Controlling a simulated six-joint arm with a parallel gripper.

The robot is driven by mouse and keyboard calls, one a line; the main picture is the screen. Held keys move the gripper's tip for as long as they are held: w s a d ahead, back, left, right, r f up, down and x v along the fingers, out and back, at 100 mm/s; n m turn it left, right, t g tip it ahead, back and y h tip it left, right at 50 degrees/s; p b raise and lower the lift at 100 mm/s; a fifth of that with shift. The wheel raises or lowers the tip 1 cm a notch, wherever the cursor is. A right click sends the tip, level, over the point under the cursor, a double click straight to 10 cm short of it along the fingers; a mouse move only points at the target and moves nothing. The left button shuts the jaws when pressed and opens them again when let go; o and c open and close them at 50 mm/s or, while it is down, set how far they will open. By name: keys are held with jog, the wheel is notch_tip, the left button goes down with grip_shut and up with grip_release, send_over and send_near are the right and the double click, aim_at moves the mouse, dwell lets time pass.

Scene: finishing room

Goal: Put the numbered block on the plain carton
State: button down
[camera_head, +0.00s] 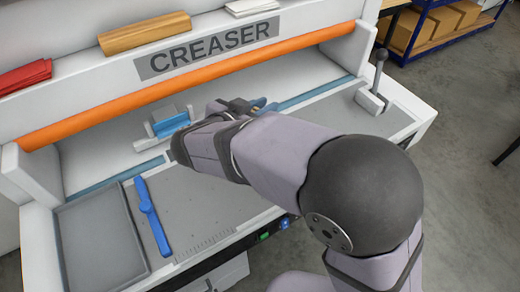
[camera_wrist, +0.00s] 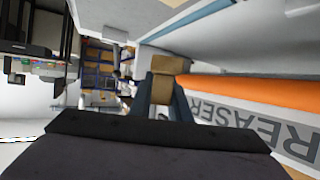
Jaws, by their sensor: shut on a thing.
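My gripper (camera_head: 243,106) is over the bed of the creaser machine, seen from behind my arm in the head view. In the wrist view my gripper (camera_wrist: 165,88) is shut on a tan block (camera_wrist: 170,65), held between the two dark fingers. No number shows on the faces in view, so I cannot tell if it is the numbered block. The block is hidden in the head view. Brown cartons (camera_head: 468,12) stand on a blue shelf at the upper right; I cannot tell whether the plain carton is among them.
The creaser (camera_head: 90,95) has an orange bar (camera_head: 200,78) across it. A blue tool (camera_head: 152,218) lies by a grey tray (camera_head: 98,240). A blue-and-grey fitting (camera_head: 170,123) is left of my gripper, a lever (camera_head: 379,75) right. A red stack (camera_head: 25,77) sits on top.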

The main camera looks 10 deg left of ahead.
jog(key=shift+m+h, duration=0.4)
jog(key=shift+s+d+f+p, duration=0.1)
jog(key=shift+d+f, duration=0.1)
jog(key=shift+f, duration=1.4)
jog(key=shift+w+d+f+p, duration=0.1)
jog(key=shift+d+f+p, duration=0.1)
jog(key=shift+f, duration=1.35)
jog(key=shift+s+d+f+p, duration=0.1)
jog(key=shift+d+f, duration=0.1)
jog(key=shift+f, duration=1.4)
jog(key=shift+f, duration=0.15)
jog(key=c, duration=1.7)
grip_release()
jog(key=shift+o, duration=0.2)
jog(key=b+v, duration=0.2)
jog(key=v, duration=1)
jog(key=shift+r, duration=0.25)
